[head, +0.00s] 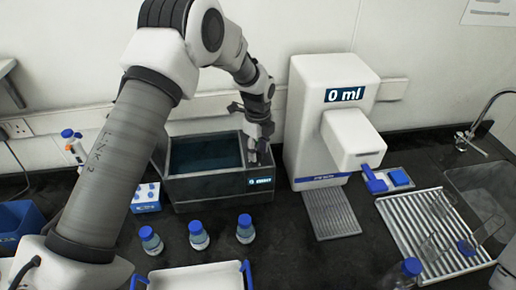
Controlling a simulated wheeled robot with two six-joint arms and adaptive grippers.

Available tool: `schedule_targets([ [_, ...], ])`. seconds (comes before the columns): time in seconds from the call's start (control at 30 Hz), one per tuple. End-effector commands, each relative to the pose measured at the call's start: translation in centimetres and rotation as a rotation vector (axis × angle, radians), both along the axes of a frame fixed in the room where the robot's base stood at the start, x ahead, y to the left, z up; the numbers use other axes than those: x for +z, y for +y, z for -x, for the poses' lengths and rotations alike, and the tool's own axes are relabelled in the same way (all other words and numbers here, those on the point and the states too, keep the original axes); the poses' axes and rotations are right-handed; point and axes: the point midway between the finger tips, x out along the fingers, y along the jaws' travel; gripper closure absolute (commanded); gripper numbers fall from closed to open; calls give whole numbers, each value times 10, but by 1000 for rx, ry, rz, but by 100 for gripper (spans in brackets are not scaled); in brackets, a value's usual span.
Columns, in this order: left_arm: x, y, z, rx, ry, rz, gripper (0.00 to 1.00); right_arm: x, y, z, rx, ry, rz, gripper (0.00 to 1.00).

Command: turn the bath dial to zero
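The water bath (190,187) is a dark grey box with an open basin of dark water, standing at the back of the bench. A small lit display (261,181) sits at the right end of its front; its text is too small to read surely. My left gripper (259,160) points down over the bath's right end, just above the display. The dial cannot be made out; the gripper seems to cover that spot. I cannot tell whether the fingers are shut or touching it. My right gripper is not in view.
A white dispenser (305,100) reading "0 ml" stands close right of the bath. Several blue-capped bottles (198,236) stand in front, with a white tray (195,276) nearer. A ribbed drain rack (425,235) and sink (480,185) are at right.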

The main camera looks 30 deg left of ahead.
Motion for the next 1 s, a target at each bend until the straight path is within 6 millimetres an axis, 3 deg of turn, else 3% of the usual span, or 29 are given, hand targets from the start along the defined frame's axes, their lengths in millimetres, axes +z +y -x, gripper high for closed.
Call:
schedule_targets([
  [0.03, 0, 0, 0, 0, 0, 0, 86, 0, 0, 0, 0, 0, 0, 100],
  [0.07, 0, 0, 0, 0, 0, 0, 96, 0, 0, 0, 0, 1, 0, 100],
  [0.1, 0, 0, 0, 0, 1, 0, 100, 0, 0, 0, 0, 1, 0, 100],
  [1.0, -3, 0, 2, 27, 7, 0, 100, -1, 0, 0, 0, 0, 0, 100],
])
